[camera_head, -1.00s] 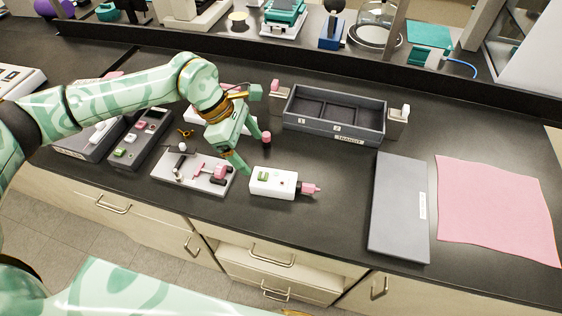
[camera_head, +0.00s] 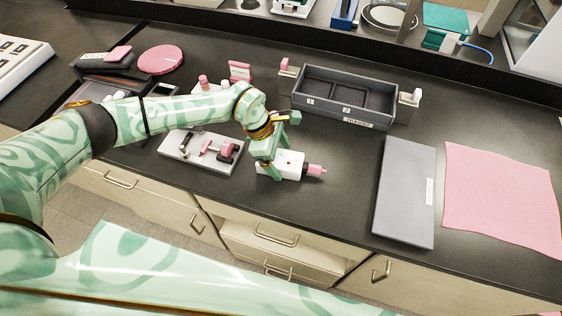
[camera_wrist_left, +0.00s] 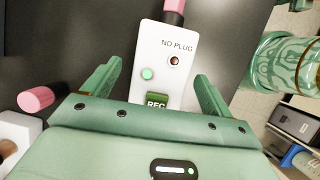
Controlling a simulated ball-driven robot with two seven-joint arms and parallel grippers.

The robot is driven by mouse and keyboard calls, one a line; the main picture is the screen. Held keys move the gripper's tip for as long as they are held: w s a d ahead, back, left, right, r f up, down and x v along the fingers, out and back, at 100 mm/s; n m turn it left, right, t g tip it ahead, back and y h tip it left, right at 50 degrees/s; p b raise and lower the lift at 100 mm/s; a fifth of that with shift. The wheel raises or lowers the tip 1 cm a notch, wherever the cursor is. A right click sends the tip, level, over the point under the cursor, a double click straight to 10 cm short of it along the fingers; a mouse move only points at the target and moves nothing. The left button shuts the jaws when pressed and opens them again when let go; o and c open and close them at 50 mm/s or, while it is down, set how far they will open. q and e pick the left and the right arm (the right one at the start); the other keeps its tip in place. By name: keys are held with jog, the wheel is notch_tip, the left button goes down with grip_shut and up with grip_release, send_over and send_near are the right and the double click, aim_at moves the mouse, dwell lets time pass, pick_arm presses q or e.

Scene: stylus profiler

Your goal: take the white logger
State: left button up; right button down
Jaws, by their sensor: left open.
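The white logger (camera_head: 292,163) lies on the dark bench near its front edge, with a pink plug end (camera_head: 315,170) pointing right. In the left wrist view the logger (camera_wrist_left: 168,62) shows a green light, a dark socket, the words "NO PLUG" and a green REC button. My left gripper (camera_head: 272,172) is at the logger's left end, pointing down. In the left wrist view its open fingers (camera_wrist_left: 158,82) stand on either side of the logger with gaps between. The right gripper is not in view; a pale green arm part crosses the bottom.
A grey plate with pink and metal parts (camera_head: 185,153) lies just left of the logger. A grey divided tray (camera_head: 375,121) is behind it. A flat grey slab (camera_head: 405,195) and a pink cloth (camera_head: 500,200) lie to the right. Bare bench separates logger and slab.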

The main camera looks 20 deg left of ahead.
pick_arm(q)
jog(key=shift+x, duration=0.8)
jog(key=shift+s, duration=0.1)
jog(key=c, duration=1.2)
jog(key=shift+o, duration=0.2)
jog(key=shift+r, duration=0.2)
jog(key=shift+r, duration=0.6)
jog(key=s+a+r, duration=0.3)
jog(key=s+r, duration=0.2)
jog(key=s, duration=0.1)
jog(key=s+a+r+p, duration=0.1)
jog(key=s+a+r, duration=0.1)
jog(key=s+r, duration=0.4)
jog(key=shift+s+a+r, duration=0.3)
jog(key=shift+s+a, duration=0.05)
jog(key=shift+s, duration=0.1)
jog(key=shift+o, duration=0.5)
